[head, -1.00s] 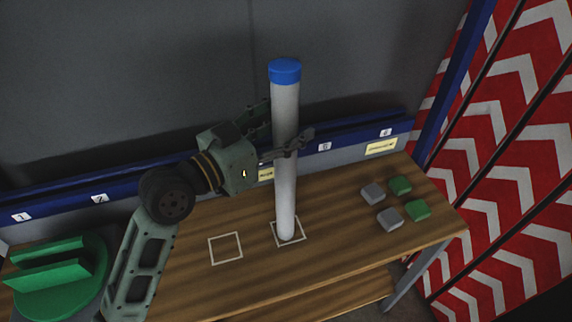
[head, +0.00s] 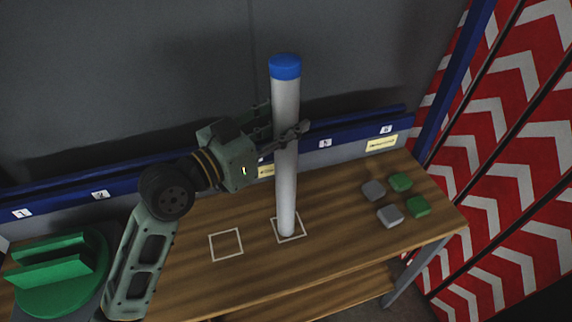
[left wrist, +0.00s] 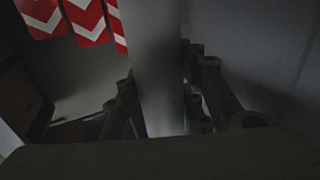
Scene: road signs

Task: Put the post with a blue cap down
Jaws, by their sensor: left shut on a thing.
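The post (head: 286,180) is a tall light-grey cylinder with a blue cap (head: 285,67) on top. It stands upright, its lower end over the right-hand white square outline (head: 300,238) on the wooden bench; I cannot tell whether it touches the wood. My left gripper (head: 283,134) is shut on the post at about mid-height, coming from the left. In the left wrist view the post (left wrist: 155,65) runs down between the two fingers. My right gripper is not in view.
A second white square outline (head: 226,244) to the left is empty. Several small grey and green blocks (head: 390,215) lie at right on the bench (head: 340,250). A green slotted holder (head: 55,275) is at far left. A blue rail (head: 350,127) runs along the back.

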